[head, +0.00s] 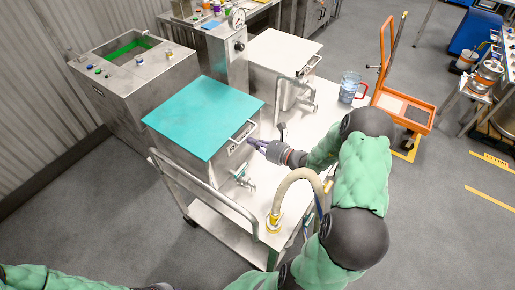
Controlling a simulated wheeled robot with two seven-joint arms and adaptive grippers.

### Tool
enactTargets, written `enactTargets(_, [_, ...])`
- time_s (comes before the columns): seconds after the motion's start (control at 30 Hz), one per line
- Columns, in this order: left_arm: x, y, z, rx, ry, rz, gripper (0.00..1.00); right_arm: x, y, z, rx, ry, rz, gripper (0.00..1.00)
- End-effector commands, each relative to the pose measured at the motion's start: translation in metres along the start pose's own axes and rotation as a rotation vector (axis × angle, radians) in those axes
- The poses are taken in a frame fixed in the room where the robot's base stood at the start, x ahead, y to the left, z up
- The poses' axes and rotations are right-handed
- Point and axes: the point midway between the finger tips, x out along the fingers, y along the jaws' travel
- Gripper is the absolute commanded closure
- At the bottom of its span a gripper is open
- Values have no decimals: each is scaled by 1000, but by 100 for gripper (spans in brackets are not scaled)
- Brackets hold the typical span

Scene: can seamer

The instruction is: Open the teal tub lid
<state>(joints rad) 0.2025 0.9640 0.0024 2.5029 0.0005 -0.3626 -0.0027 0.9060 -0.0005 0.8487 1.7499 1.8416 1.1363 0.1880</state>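The teal tub lid (205,115) lies flat and closed on a steel tub (190,160) on a cart, in the middle left of the head view. A bar handle (241,138) sticks out at the lid's right front edge, above a label on the tub's front. My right gripper (254,143) is at the tub's front face, close beside the handle's right end. Its fingers are small and dark here, and I cannot tell whether they touch the handle or are open or shut. My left arm shows only at the bottom left edge; its gripper is out of view.
The cart (215,235) has a rail at its left and a tap under the tub. A curved hose (292,178) rises near my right arm. A white-lidded tub (284,50) and a clear jug (349,87) stand behind. An orange trolley (405,105) stands right; grey floor is free at left.

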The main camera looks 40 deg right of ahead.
Motion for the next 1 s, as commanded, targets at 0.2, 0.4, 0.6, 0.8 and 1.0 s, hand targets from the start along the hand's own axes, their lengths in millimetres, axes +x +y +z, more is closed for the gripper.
enactTargets(0.2, [-1,0,0,0,0,0,100,-5,1,13,1,2,2,100])
enactTargets(0.4, [-1,0,0,0,0,0,100,-6,1,14,2,2,2,100])
enactTargets(0.6, [-1,0,0,0,0,0,100,-6,1,14,2,2,2,100])
enactTargets(0.8, [-9,3,0,0,0,0,100,-8,-2,23,1,16,1,100])
enactTargets(1.0, [-32,11,1,0,0,0,100,-14,-11,44,-1,59,1,100])
